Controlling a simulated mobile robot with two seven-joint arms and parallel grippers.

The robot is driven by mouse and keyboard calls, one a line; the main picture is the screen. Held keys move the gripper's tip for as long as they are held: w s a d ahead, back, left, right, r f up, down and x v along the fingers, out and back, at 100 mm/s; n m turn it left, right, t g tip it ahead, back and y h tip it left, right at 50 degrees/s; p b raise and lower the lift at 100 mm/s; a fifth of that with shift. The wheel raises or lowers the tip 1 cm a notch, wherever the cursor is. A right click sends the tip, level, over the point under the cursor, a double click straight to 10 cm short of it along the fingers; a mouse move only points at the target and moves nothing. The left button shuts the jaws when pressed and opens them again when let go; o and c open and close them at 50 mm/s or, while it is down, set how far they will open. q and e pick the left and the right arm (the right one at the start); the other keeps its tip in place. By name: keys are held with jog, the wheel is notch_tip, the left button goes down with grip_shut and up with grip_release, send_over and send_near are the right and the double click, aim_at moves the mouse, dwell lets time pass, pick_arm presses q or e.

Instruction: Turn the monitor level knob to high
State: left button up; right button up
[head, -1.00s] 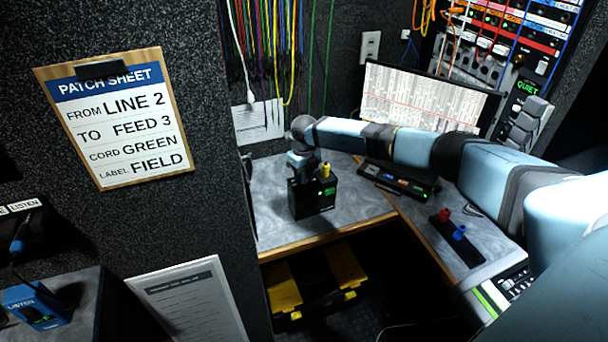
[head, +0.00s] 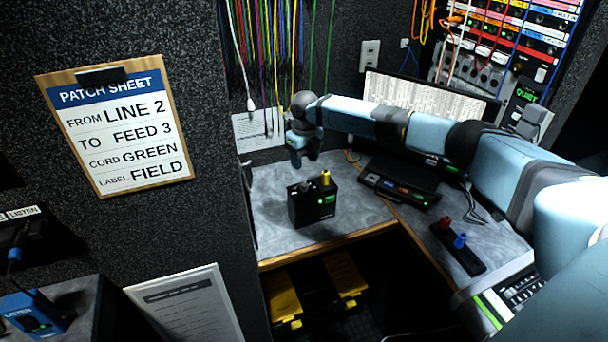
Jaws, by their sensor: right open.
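A small black box (head: 312,207) with a green light stands upright on the grey desk. A yellow knob-like part (head: 325,177) sticks up from its top right. A small dark part (head: 303,187) shows on its top left. No label reading monitor level is legible, so I cannot tell which part is that knob or where it points. My right gripper (head: 303,160) hangs fingers down above and behind the box, apart from it, open and empty. My left gripper is out of view.
A black unit with coloured keys (head: 398,187) sits right of the box, below a monitor (head: 425,103). A black strip with red and blue knobs (head: 458,247) lies nearer. The desk front edge (head: 325,246) is close. Cords (head: 262,60) hang behind my gripper.

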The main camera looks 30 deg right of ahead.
jog(key=shift+r, duration=2.3)
jog(key=shift+f, duration=0.1)
